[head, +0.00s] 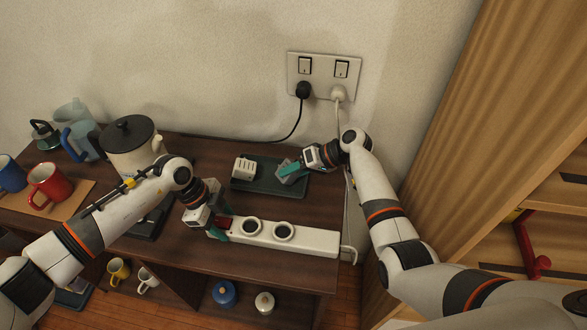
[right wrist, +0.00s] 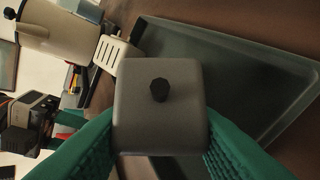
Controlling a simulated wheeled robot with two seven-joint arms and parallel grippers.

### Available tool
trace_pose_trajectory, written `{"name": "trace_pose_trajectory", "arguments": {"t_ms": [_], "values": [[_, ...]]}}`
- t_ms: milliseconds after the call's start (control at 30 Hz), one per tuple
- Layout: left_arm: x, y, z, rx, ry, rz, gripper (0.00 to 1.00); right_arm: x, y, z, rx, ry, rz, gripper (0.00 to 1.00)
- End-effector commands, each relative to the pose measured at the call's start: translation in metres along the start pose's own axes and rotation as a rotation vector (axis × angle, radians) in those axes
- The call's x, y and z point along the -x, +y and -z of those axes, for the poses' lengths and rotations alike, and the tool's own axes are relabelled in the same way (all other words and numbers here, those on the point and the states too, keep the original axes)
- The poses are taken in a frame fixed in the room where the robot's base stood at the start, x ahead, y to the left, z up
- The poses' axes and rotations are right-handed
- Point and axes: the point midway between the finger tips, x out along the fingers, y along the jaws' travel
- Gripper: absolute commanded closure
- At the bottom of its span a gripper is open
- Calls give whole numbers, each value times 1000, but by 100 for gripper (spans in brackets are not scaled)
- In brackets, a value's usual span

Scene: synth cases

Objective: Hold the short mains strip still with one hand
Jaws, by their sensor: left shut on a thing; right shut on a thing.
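My right gripper (head: 287,170) is shut on a grey block (head: 293,174) over the right part of the dark tray. In the right wrist view the grey block (right wrist: 160,110) is square with rounded corners, has a black knob, and sits between the green fingers (right wrist: 160,145).
The dark tray (head: 262,188) holds a white slotted block (head: 244,168). A lidded pot (head: 128,140) and mugs stand at the left. A wall outlet (head: 323,75) has a black and a white plug in it. A wooden cabinet (head: 470,110) bounds the right.

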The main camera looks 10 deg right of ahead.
Motion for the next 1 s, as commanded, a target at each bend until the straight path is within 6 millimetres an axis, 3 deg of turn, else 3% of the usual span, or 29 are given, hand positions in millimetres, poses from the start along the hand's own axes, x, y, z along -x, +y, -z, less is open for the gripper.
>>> {"name": "trace_pose_trajectory", "arguments": {"t_ms": [100,133,300,800,1000], "values": [[0,0,0,1,0,-1,75,0,0,0,0,-1,-1,88],[0,0,0,1,0,-1,75,0,0,0,0,-1,-1,60],[0,0,0,0,0,-1,75,0,0,0,0,-1,0,37],[0,0,0,0,-1,-1,75,1,-3,2,-3,2,6,37],[0,0,0,0,-1,-1,75,24,-4,1,-2,0,9,37]]}}
